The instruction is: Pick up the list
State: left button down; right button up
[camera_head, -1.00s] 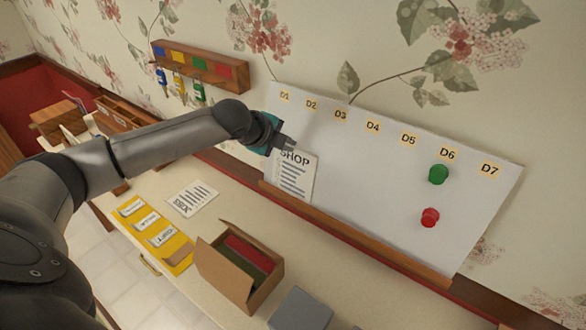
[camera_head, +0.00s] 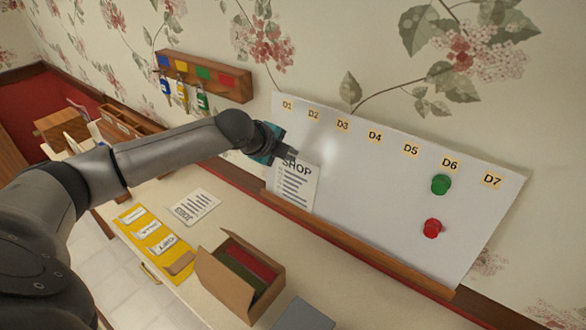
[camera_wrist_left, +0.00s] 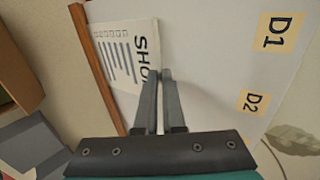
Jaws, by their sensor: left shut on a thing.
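The list is a white sheet headed SHOP (camera_head: 294,187) with dark printed lines. It leans upright against the lower left of the whiteboard (camera_head: 380,205), above the wooden ledge. My left gripper (camera_head: 291,154) is at the sheet's top edge, shut on it. In the left wrist view the list (camera_wrist_left: 126,55) lies at the left of the fingers, and the fingertips of the left gripper (camera_wrist_left: 166,75) meet its edge near the heading. My right gripper is out of view.
Green (camera_head: 441,184) and red (camera_head: 433,228) magnets sit on the board's right side. A key rack (camera_head: 203,75) hangs on the wall. An open cardboard box (camera_head: 240,276), a yellow organizer (camera_head: 153,238) and another printed sheet (camera_head: 194,207) lie on the counter.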

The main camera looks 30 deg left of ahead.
pick_arm(q)
jog(key=shift+r, duration=0.1)
notch_tip(320, 180, up, 20)
jog(key=p, duration=0.1)
dwell(0.4)
jog(key=shift+s, duration=0.1)
